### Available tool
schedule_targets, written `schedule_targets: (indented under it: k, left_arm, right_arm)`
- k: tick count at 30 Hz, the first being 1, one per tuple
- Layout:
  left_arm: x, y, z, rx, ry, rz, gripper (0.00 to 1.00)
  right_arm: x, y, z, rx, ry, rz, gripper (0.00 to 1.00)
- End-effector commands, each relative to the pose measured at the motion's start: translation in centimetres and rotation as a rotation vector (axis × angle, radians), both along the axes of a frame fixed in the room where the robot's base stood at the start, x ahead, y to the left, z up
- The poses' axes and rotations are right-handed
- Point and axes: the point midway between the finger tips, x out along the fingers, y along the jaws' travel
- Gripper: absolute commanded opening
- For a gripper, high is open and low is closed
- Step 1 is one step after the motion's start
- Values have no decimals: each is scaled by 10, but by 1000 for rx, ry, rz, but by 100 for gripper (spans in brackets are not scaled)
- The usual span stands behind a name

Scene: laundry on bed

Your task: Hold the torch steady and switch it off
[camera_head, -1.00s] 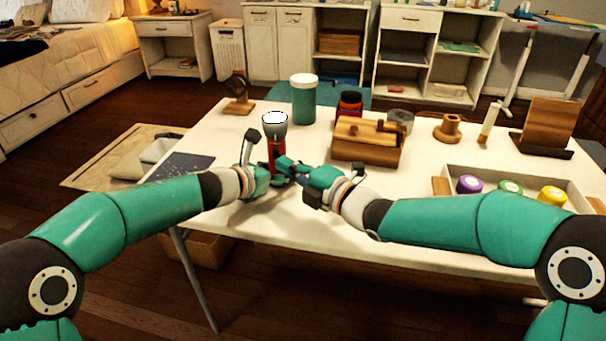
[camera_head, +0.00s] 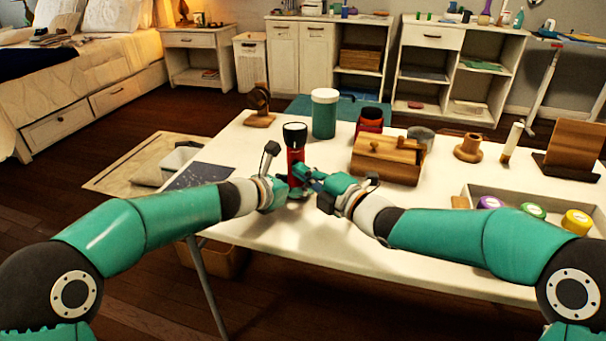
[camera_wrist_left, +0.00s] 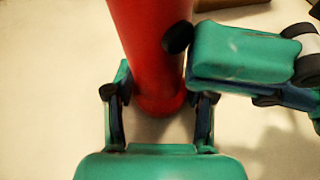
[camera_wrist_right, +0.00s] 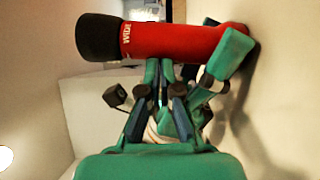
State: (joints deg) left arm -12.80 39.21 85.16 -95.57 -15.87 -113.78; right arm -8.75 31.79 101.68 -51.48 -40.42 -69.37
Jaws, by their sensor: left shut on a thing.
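The red torch (camera_head: 296,160) stands upright at the table's near edge with its black head (camera_head: 295,134) up. My right gripper (camera_head: 314,180) is at the torch's right side. In the right wrist view its fingers (camera_wrist_right: 160,68) are closed together, with tips at or very near the red body (camera_wrist_right: 165,40). Any switch is hidden or cannot be made out.
Behind the torch stand a teal jar (camera_head: 324,117) and a red jar (camera_head: 370,122). A wooden box (camera_head: 388,160) is to the right, and a tray (camera_head: 540,205) with coloured-lid pots is farther right. A dark mat (camera_head: 203,175) lies at the table's left.

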Motion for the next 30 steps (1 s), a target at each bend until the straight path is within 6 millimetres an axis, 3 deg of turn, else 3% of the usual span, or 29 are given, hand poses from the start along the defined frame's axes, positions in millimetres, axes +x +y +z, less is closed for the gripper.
schedule_targets:
  k: [8, 21, 30]
  left_arm:
    - [-2, -3, -5, 2, 7, -7, 10]
    - [-2, -2, -6, 3, 10, -5, 10]
    - [-2, -2, -7, 4, 11, -3, 10]
  right_arm:
    - [-14, -12, 0, -1, 1, 1, 0]
    - [-67, -62, -1, 0, 0, -2, 0]
    - [-74, -67, -1, 0, 0, 0, 0]
